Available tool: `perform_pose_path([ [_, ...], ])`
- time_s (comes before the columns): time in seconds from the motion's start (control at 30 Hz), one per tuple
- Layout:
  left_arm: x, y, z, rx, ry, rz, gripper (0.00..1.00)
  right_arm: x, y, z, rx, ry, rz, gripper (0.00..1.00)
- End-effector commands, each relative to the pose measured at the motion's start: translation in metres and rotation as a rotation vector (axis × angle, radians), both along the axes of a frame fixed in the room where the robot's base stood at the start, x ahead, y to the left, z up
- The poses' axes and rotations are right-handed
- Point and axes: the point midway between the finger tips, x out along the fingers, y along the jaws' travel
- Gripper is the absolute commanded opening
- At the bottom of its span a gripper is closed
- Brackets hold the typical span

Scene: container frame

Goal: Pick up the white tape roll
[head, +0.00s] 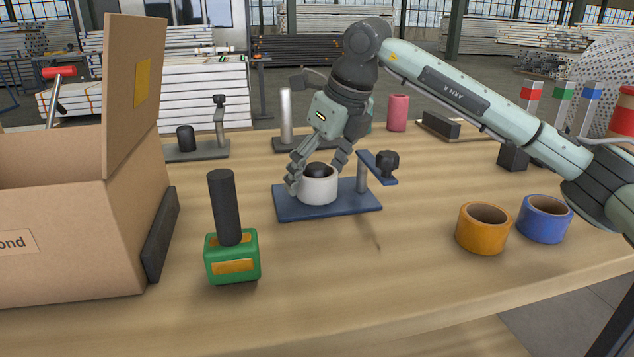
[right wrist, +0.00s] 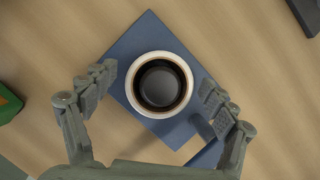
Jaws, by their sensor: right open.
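The white tape roll (head: 318,188) sits around a short black post on a blue base plate (head: 340,208) in the middle of the table. In the right wrist view the roll's white rim (right wrist: 160,56) shows from above, with the black post top inside it. My right gripper (head: 318,175) is open, its fingers on either side of the roll. My left gripper is not in view.
An open cardboard box (head: 75,245) stands at the left. A green block with a black handle (head: 231,255) stands in front. An orange roll (head: 483,230) and a blue roll (head: 545,220) lie at the right. The plate's side arm with a black knob (head: 387,162) is close to my gripper.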

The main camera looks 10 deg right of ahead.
Motion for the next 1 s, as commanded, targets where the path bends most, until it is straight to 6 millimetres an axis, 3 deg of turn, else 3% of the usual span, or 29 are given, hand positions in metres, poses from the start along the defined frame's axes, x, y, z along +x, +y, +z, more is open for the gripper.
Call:
perform_pose_path([
  [0.07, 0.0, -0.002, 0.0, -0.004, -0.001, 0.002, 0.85, 0.0, 0.0, 0.0, 0.0, 0.0, 0.0, 0.79],
  [0.43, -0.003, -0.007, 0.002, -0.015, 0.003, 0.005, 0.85, 0.0, 0.0, 0.0, 0.0, 0.0, 0.0, 0.33],
  [0.77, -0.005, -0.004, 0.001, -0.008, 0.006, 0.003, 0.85, 0.0, 0.0, 0.008, 0.0, -0.002, 0.0, 0.31],
  [1.0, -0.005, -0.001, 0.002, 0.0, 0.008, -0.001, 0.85, 0.0, 0.001, 0.054, 0.002, -0.005, 0.001, 0.31],
])
